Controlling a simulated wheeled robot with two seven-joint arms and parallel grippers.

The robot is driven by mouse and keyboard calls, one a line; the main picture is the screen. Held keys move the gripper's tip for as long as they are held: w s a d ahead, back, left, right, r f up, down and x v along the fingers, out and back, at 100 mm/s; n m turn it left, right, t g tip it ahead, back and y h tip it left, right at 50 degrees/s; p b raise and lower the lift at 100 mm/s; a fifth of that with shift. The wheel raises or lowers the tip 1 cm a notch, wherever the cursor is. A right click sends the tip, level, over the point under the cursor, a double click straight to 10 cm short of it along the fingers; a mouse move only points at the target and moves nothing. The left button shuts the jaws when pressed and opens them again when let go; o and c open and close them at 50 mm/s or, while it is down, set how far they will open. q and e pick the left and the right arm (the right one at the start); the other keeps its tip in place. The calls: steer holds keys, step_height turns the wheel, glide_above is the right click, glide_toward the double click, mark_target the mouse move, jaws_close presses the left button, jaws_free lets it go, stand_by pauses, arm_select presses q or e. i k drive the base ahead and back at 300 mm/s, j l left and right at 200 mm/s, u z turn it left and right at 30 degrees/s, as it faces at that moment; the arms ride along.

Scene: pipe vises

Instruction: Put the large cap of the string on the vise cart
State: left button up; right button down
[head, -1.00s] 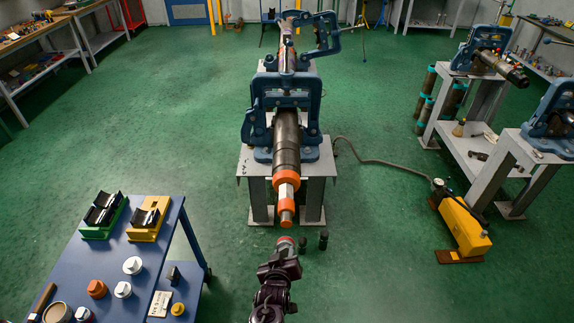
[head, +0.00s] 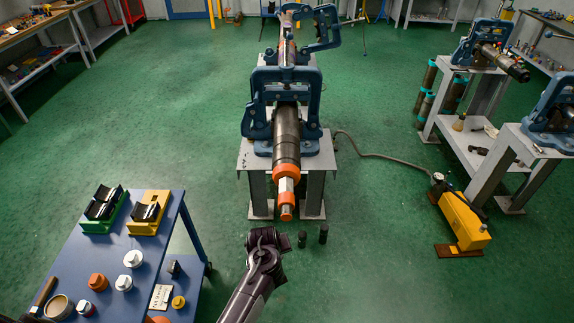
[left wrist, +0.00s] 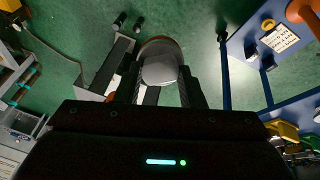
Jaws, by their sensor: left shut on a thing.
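My left gripper (head: 265,240) is low in front of the string's near end in the head view. In the left wrist view its fingers (left wrist: 160,88) are shut on a grey cap (left wrist: 160,68) with a reddish-brown rim. In the head view that cap is hidden behind the gripper. The pipe string (head: 287,135) lies in the blue vise (head: 285,88) on a grey stand (head: 250,155). An orange collar (head: 286,171) and an orange-and-white end piece (head: 286,190) sit at its near end. My right gripper is not in view.
A blue table (head: 140,255) at lower left holds green (head: 104,208) and yellow (head: 149,212) cradles and several small caps. Two dark cylinders (head: 323,233) stand on the floor right of my gripper. A yellow pump (head: 463,222) with a hose is at right. Green floor is open between.

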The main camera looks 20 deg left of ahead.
mark_target(102, 254)
steer(key=i+j+u, duration=0.1)
steer(key=j+u, duration=0.3)
steer(key=j, duration=1.8)
